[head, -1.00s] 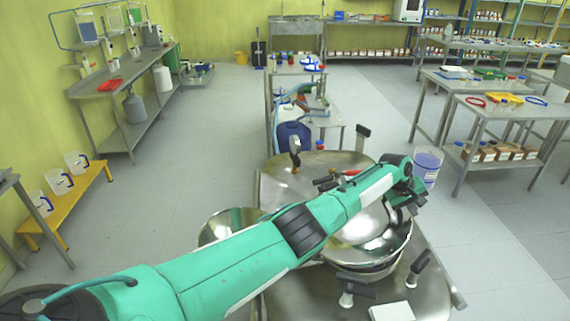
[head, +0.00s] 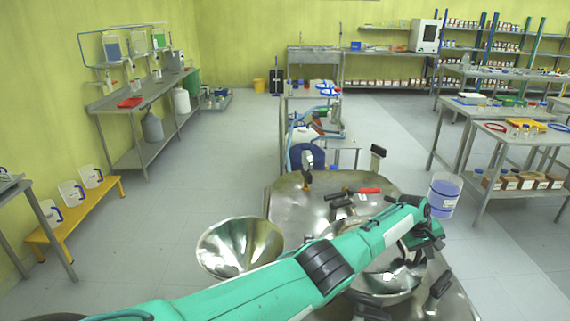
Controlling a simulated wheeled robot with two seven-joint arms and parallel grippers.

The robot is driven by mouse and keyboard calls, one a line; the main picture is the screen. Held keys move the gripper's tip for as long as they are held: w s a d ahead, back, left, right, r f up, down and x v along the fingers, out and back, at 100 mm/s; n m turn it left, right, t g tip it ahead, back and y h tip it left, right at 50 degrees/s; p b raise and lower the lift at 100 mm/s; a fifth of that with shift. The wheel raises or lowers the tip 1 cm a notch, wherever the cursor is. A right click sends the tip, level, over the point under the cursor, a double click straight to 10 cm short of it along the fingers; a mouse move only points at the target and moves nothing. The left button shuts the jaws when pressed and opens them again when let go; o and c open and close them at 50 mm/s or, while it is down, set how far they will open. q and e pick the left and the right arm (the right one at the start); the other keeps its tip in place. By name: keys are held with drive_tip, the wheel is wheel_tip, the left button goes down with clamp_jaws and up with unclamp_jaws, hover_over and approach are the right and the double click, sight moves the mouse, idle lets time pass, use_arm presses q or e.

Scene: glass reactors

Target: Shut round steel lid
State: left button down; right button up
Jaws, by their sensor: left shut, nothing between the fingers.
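The steel reactor top (head: 290,208) fills the lower middle of the head view. A shiny round steel piece (head: 400,281), which looks like the lid or the rim of its opening, lies at the lower right, largely behind my left arm. I cannot tell how far the lid is tilted. My left gripper (head: 432,240) is at this piece's far right side, shut and empty. Whether it touches the steel is hidden. My right gripper is out of view.
A steel funnel-like bowl (head: 240,247) is left of the reactor top. Black clamp handles stand around it, one at the back (head: 378,157) and one at the right (head: 438,288). A red-handled tool (head: 369,190) lies on top. A blue-filled bucket (head: 445,194) is beyond my gripper.

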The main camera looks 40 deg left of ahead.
use_arm(q)
drive_tip(key=shift+s+f, duration=0.1)
drive_tip(key=shift+f, duration=0.1)
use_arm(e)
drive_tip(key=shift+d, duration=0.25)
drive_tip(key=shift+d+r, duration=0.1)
